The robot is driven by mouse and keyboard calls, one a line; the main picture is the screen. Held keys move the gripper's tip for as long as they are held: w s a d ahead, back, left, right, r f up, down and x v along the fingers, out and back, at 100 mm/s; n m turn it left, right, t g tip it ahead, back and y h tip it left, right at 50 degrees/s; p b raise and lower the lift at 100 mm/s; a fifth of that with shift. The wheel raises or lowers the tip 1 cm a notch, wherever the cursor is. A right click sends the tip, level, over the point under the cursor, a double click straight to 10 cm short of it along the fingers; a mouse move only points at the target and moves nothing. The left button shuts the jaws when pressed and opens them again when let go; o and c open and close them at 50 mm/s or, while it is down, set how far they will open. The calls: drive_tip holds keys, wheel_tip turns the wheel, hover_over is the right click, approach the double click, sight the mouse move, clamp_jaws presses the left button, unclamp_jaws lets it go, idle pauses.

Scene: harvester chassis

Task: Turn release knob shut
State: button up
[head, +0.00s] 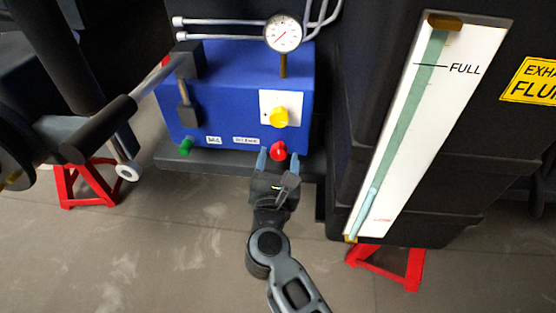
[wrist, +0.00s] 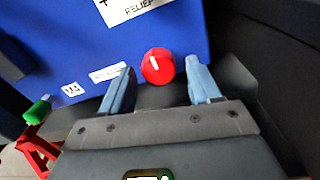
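A round red knob (head: 278,151) sits low on the front of the blue box (head: 222,100), right of a small white label. It also shows in the wrist view (wrist: 157,66), with a white pointer line running roughly up and down. I take it for the release knob; the small label beside it is too blurred to read. My gripper (head: 278,163) is open, its two blue-grey fingers pointing at the box. In the wrist view the fingers (wrist: 160,84) stand apart on the left and right of the red knob, with visible gaps. I see no contact.
A yellow knob (head: 279,117) on a white plate sits above the red one. A green knob (head: 185,146) is at lower left. A dial gauge (head: 283,33) tops the box. A dark tank with a level strip (head: 425,125) stands close on the right. Red stands (head: 86,184) are on the floor.

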drive_tip(key=s+p, duration=0.2)
drive_tip(key=s, duration=0.5)
drive_tip(key=shift+s, duration=0.4)
idle(0.4)
